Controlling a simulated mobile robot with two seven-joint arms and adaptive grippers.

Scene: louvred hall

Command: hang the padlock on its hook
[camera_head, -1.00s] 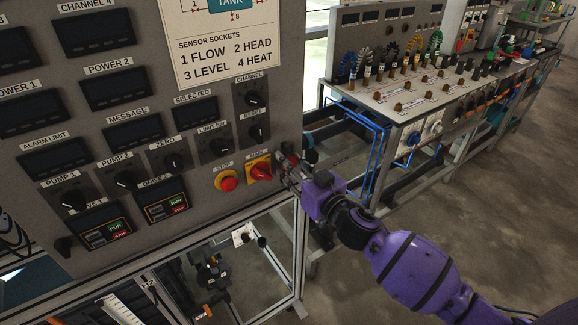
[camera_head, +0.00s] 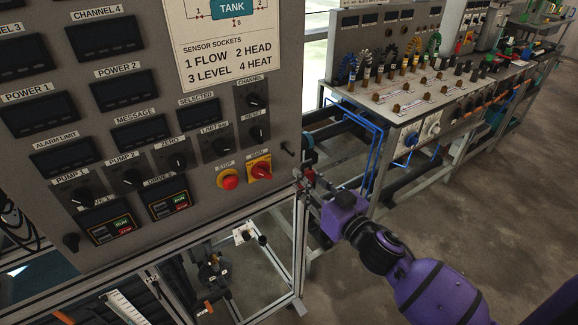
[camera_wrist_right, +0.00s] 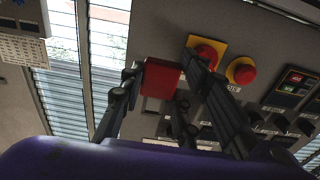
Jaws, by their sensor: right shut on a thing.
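The padlock shows as a small red block (camera_wrist_right: 160,78) between the fingers of my right gripper in the wrist view. My left gripper is out of view.
The grey control panel (camera_head: 215,150) carries a red stop button (camera_head: 229,180) and the main switch (camera_head: 260,170) close to the gripper. A metal frame stands below it. A bench (camera_head: 400,100) with cables is behind at right. Open floor (camera_head: 480,200) lies at right.

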